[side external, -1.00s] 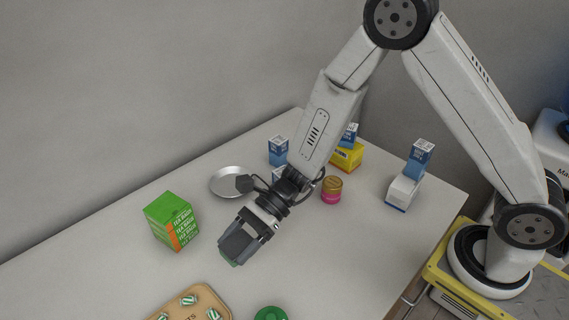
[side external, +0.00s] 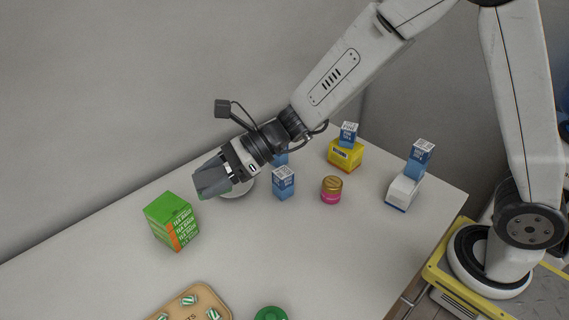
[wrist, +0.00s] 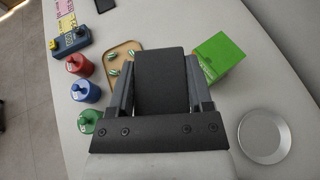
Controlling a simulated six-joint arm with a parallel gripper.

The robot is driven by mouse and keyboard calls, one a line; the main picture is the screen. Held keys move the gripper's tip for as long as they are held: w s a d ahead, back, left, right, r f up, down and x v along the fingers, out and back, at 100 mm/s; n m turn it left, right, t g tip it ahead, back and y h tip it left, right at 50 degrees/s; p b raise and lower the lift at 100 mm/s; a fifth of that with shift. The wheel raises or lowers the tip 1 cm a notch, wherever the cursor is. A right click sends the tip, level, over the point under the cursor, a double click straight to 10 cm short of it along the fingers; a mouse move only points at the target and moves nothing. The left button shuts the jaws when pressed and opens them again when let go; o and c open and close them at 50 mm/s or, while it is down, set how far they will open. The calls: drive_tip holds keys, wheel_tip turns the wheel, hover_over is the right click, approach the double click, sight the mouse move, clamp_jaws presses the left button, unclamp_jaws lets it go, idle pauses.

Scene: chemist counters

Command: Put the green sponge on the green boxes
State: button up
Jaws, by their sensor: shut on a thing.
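The green boxes (side external: 171,222) stand together as a block on the left of the counter, with an orange stripe on one corner. They also show in the wrist view (wrist: 220,54), at the upper right of my gripper. My gripper (side external: 211,180) is raised above the counter, behind and to the right of the boxes, apart from them. It is shut on the green sponge (side external: 227,190), of which only a little green edge shows under the fingers. In the wrist view a dark slab fills the space between the fingers, and no green of the sponge shows there.
A round metal dish (wrist: 264,136) lies beside the boxes, partly hidden by my gripper in the side view. Blue boxes (side external: 284,183), a pink jar (side external: 331,189) and a yellow box (side external: 345,155) stand to the right. A wooden tray (side external: 205,298) lies in front.

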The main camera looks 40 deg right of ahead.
drive_tip(key=shift+w+d+r+m+t, duration=0.1)
drive_tip(key=shift+w+r+m+t, duration=0.1)
drive_tip(key=shift+r, duration=0.3)
drive_tip(key=shift+w+d+r+m+t, duration=0.1)
drive_tip(key=shift+w+r+m, duration=0.1)
drive_tip(key=shift+r, duration=0.25)
drive_tip(key=shift+w+a+f, duration=0.2)
drive_tip(key=shift+w+a, duration=0.05)
drive_tip(key=shift+w, duration=0.1)
drive_tip(key=w+a+f, duration=0.3)
drive_tip(key=w+f, duration=0.1)
drive_tip(key=w, duration=0.4)
hover_over(167, 207)
drive_tip(key=s, duration=0.1)
drive_tip(key=f, duration=0.4)
drive_tip(key=shift+s+d, duration=0.15)
drive_tip(key=shift+d, duration=0.1)
drive_tip(key=shift+w+a+f, duration=0.2)
drive_tip(key=shift+w+f, duration=0.2)
drive_tip(key=shift+f, duration=0.1)
drive_tip(key=shift+w+f, duration=0.1)
drive_tip(key=shift+w+a+f, duration=0.1)
drive_tip(key=shift+w+f, duration=0.05)
drive_tip(key=shift+f, duration=1.55)
drive_tip(key=shift+f, duration=0.15)
